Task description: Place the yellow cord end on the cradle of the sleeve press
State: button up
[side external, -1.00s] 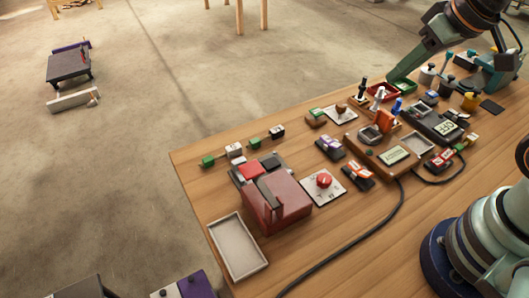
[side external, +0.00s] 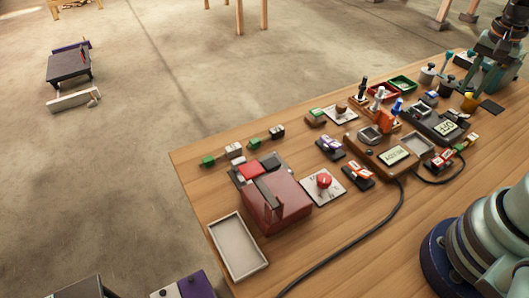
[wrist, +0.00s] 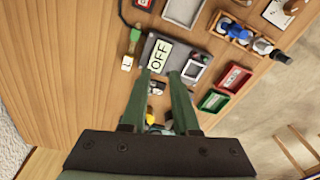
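The cord (side external: 440,181) ends in a green sleeve and a small pale yellowish block (side external: 472,139) on the right of the table. This end also shows in the wrist view (wrist: 127,62), left of my fingers. My gripper (wrist: 167,74) is open, its two green fingers apart with nothing visibly held. No cradle is clearly identifiable.
A wooden block with upright tools (side external: 376,104), red (side external: 382,91) and green (side external: 403,84) trays, and several pots stand near the unit. A red-brown box machine (side external: 278,205) and an empty pale tray (side external: 238,246) are at the front left.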

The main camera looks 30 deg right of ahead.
jog(key=s+d+f+m, duration=0.3)
jog(key=s+d+f, duration=0.1)
jog(key=d, duration=0.1)
send_over(465, 143)
jog(key=shift+g+y, duration=0.3)
jog(key=shift+y, duration=0.1)
jog(key=f, duration=0.4)
jog(key=d+f, duration=0.1)
jog(key=f, duration=0.1)
jog(key=shift+w+f, duration=0.1)
jog(key=shift+f, duration=0.15)
jog(key=shift+a+f, duration=0.25)
jog(key=shift+f, duration=1.1)
jog(key=shift+a+f, duration=0.2)
jog(key=shift+f, duration=1.1)
grip_shut()
